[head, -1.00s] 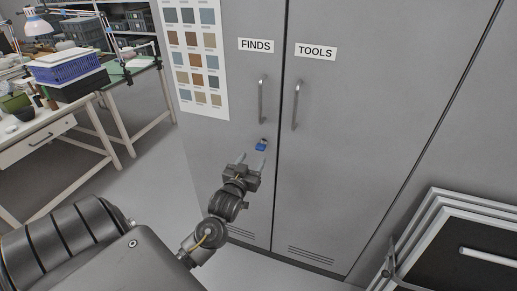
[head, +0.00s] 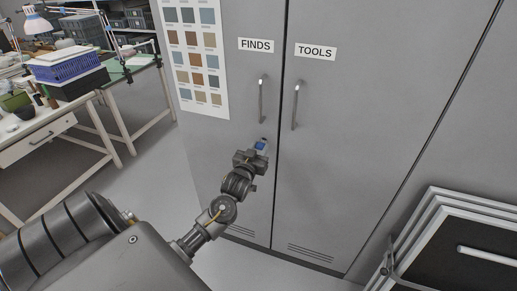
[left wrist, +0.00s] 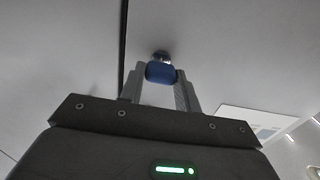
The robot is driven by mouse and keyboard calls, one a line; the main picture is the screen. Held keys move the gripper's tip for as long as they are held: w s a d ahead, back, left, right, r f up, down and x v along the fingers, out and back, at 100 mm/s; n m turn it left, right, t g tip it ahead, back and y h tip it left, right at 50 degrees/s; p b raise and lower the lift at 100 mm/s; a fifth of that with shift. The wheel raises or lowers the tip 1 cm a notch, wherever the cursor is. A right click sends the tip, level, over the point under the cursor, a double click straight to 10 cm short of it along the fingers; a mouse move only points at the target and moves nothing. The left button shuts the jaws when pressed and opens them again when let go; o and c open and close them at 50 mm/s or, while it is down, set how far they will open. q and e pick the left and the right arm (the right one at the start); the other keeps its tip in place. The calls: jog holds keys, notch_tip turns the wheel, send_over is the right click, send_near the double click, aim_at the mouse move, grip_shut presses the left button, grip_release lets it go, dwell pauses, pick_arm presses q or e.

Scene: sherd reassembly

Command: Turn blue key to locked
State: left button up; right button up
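The blue key (head: 261,145) sits in the lock on the left cabinet door (head: 235,110), the one labelled FINDS, below that door's handle. My left gripper (head: 260,149) is at the key, coming from below. In the left wrist view the blue key head (left wrist: 161,72) fills the gap between the two fingers, which look closed on its sides. A bit of the metal lock (left wrist: 161,55) shows just beyond the key. The lock markings are too small to read. My right gripper is not in view.
The TOOLS door (head: 335,130) is shut beside the FINDS door, and each has a vertical handle. Framed panels (head: 440,235) lean at the lower right. Worktables (head: 60,140) with crates and a lamp stand at the left. Floor between tables and cabinet is clear.

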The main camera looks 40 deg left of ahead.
pick_arm(q)
jog(key=c, duration=0.4)
jog(key=n+p, duration=0.2)
jog(key=n, duration=0.1)
jog(key=shift+r+n, duration=0.1)
jog(key=shift+n, duration=0.3)
jog(key=n+p, duration=0.1)
jog(key=n, duration=0.3)
jog(key=shift+a+n+p, duration=0.1)
jog(key=shift+n+p, duration=0.2)
jog(key=shift+p, duration=0.1)
jog(key=n+p, duration=0.2)
jog(key=n, duration=0.3)
jog(key=shift+a+f+n+p, duration=0.15)
jog(key=shift+n+p, duration=0.35)
jog(key=shift+n, duration=0.65)
jog(key=shift+d+f+n+p, duration=0.1)
jog(key=shift+n+p, duration=0.35)
jog(key=shift+n, duration=0.7)
